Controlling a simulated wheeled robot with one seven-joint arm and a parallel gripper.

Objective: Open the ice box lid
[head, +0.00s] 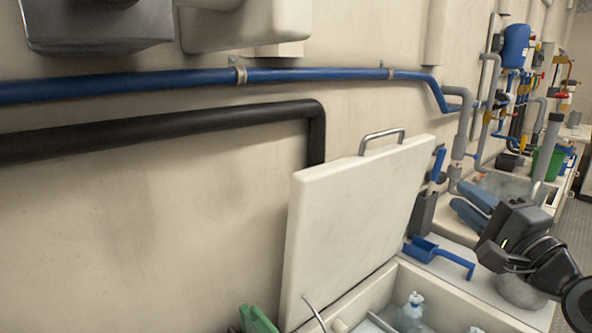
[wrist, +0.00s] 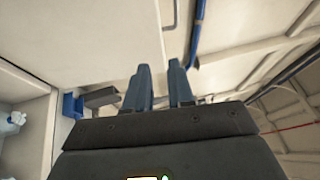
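The ice box lid (head: 350,220) is a cream slab with a metal bar handle (head: 382,139) along its top edge. It stands raised, nearly upright and leaning towards the wall. The ice box (head: 450,287) below it is open, with a clear bottle (head: 412,312) inside. My gripper (head: 463,203) is to the right of the lid, apart from it and its handle. In the wrist view my gripper (wrist: 160,80) has its two blue fingers apart, with nothing between them.
A blue scoop (head: 438,256) lies on the counter beside the box, below my gripper. Blue pipes (head: 300,75) and a black pipe (head: 190,123) run along the wall behind the lid. A green object (head: 257,319) shows at the bottom edge.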

